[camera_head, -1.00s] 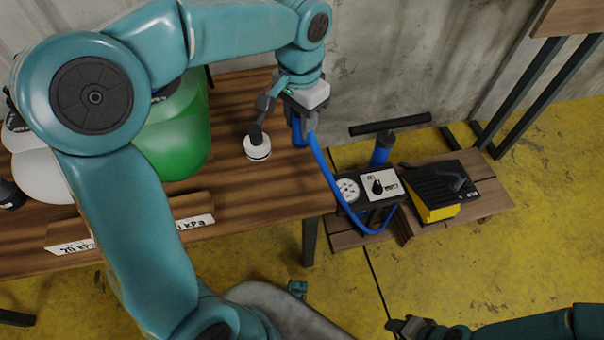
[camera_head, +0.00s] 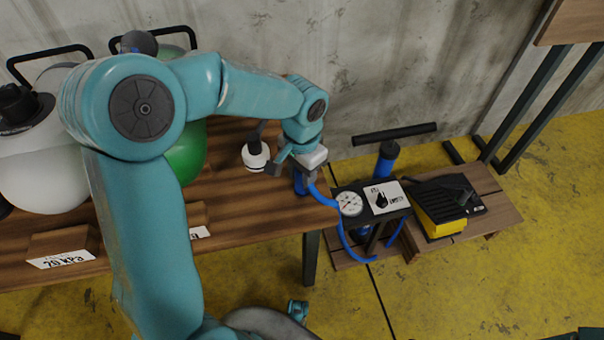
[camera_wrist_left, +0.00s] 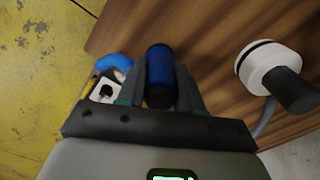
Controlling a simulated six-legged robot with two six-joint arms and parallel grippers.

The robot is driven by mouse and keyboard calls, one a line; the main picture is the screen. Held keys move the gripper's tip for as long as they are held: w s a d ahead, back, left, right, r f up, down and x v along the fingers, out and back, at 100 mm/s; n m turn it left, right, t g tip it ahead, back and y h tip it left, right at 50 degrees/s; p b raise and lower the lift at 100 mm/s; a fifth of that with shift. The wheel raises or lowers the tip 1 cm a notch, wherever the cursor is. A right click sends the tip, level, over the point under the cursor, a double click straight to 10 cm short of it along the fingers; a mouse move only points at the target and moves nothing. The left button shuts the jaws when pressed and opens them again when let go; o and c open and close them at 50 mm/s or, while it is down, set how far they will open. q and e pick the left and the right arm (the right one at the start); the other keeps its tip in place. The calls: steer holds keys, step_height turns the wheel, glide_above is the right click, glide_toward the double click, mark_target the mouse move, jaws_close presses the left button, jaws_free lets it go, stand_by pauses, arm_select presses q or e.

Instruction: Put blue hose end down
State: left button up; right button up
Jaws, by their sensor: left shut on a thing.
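The blue hose end (camera_head: 299,184) is a short blue cylinder at the right end of the wooden table (camera_head: 235,225). My left gripper (camera_head: 304,178) is shut on it. In the left wrist view, the blue hose end (camera_wrist_left: 161,70) stands between the two dark fingers. The blue hose (camera_head: 322,196) runs from it over the table edge to the pump with a gauge (camera_head: 350,203). The fingers partly hide the hose end in the head view, and I cannot tell whether it touches the tabletop. My right gripper is out of view.
A white and black fitting (camera_head: 256,157) is on the table just left of my left gripper. A yellow and black foot pump (camera_head: 440,215) sits on the low wooden platform (camera_head: 495,195) at right.

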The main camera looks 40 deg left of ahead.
arm_select(q)
steer(key=shift+f, duration=0.15)
steer(key=o, duration=1.1)
steer(key=shift+r, duration=0.45)
step_height(320, 180, up, 12)
steer(key=p, duration=0.4)
steer(key=shift+f, duration=0.25)
